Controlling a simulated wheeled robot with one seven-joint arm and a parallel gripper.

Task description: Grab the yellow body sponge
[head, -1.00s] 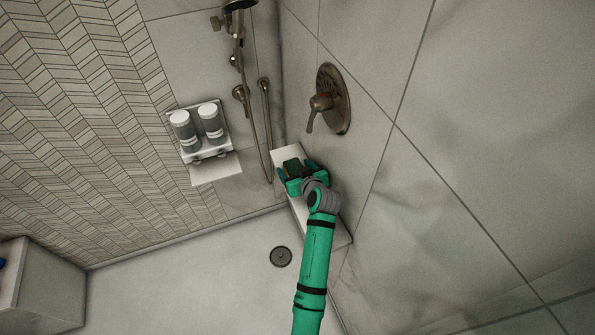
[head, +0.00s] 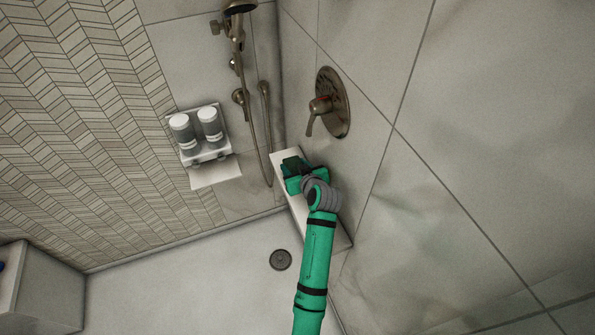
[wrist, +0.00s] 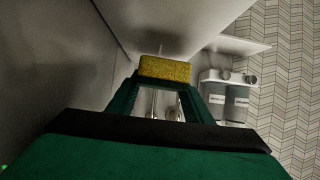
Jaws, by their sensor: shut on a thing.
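The yellow body sponge (wrist: 165,68) is a rough, yellow block at the tips of my fingers in the wrist view. My gripper (head: 291,167) is green and reaches over the white shelf along the right wall in the head view. It is shut on the sponge, with one finger at each side of it in the wrist view (wrist: 164,78). In the head view I cannot make out the sponge behind my gripper. Whether it still touches the shelf is unclear.
The narrow white shelf (head: 337,236) runs along the right wall. A shower valve handle (head: 319,105) sticks out above it. A hose (head: 254,130) hangs left of my gripper. Two bottles (head: 197,128) sit in a wall holder. The floor around the drain (head: 281,260) is clear.

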